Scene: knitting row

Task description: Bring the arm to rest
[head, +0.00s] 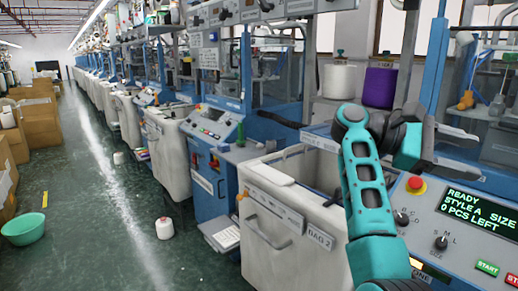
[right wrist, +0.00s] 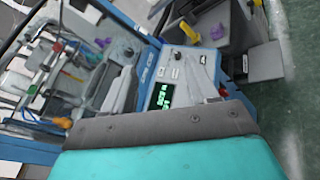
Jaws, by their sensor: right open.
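My right arm (head: 365,190), teal with dark joints, rises from the bottom right of the head view. It bends to the right at its top. My right gripper (head: 478,157) is open, with its two grey fingers apart and nothing seen between them. It is in front of the knitting machine, above the control panel (head: 455,225). The panel's screen (head: 478,205) reads READY, STYLE A, SIZE, 0 PCS LEFT. The panel's green-lit screen also shows in the right wrist view (right wrist: 165,95). My left gripper is not in view.
A red stop button (head: 416,184) is close by my arm. A pale bin (head: 270,215) marked BAG 2 stands left of it. White (head: 339,82) and purple (head: 380,87) yarn cones stand behind.

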